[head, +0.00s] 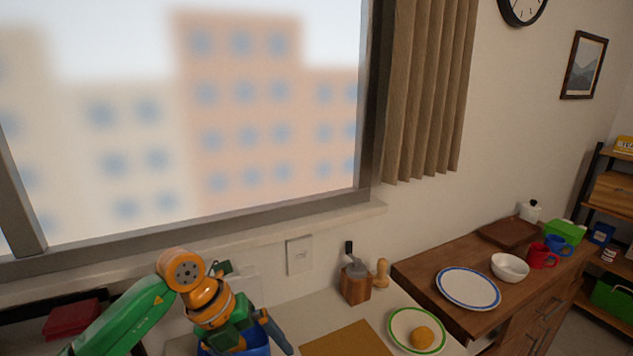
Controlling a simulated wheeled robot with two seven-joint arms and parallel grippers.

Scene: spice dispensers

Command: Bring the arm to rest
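My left arm, green with orange joints, comes in from the lower left. My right arm and gripper are not in view.
A wooden utensil holder (355,288) and a wooden mill (381,273) stand on the pale counter. A brown board (347,342) and a green-rimmed plate (398,341) with a round bun (422,337) lie nearer. A wooden cabinet (425,268) stands right, bearing dishes.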

